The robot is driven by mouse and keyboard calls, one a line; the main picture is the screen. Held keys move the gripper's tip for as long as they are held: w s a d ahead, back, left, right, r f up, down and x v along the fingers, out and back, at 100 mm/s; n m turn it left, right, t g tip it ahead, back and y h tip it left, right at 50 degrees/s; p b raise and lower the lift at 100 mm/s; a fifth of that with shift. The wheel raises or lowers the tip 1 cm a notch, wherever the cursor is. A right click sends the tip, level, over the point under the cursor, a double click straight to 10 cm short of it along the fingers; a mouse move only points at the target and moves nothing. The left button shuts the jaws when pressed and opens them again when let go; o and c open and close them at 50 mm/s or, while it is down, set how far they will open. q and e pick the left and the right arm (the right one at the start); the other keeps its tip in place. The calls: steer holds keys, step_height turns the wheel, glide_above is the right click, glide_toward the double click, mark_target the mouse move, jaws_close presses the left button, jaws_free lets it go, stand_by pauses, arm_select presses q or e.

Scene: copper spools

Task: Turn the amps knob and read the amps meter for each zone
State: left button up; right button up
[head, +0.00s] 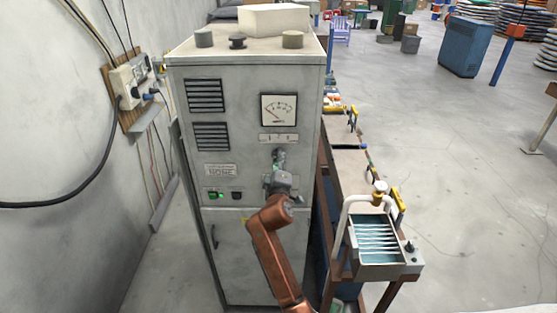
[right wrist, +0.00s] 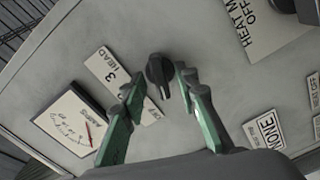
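The grey control cabinet (head: 245,130) stands in the middle of the head view. Its white amps meter (head: 279,109) has a red needle lying toward the left, low end of the scale. The meter also shows, rotated, in the right wrist view (right wrist: 70,120). The dark amps knob (right wrist: 160,72) is on the panel near a "HEAD 3" label. My left gripper is out of view.
A wall box with cables (head: 130,85) is at left. A bench with a tray of pale rods (head: 376,238) is at right. Open floor lies beyond.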

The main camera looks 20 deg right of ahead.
steer(key=shift+c, duration=0.7)
jaws_close()
steer(key=shift+f, duration=0.1)
steer(key=shift+m+b, duration=1.7)
steer(key=shift+m, duration=1.6)
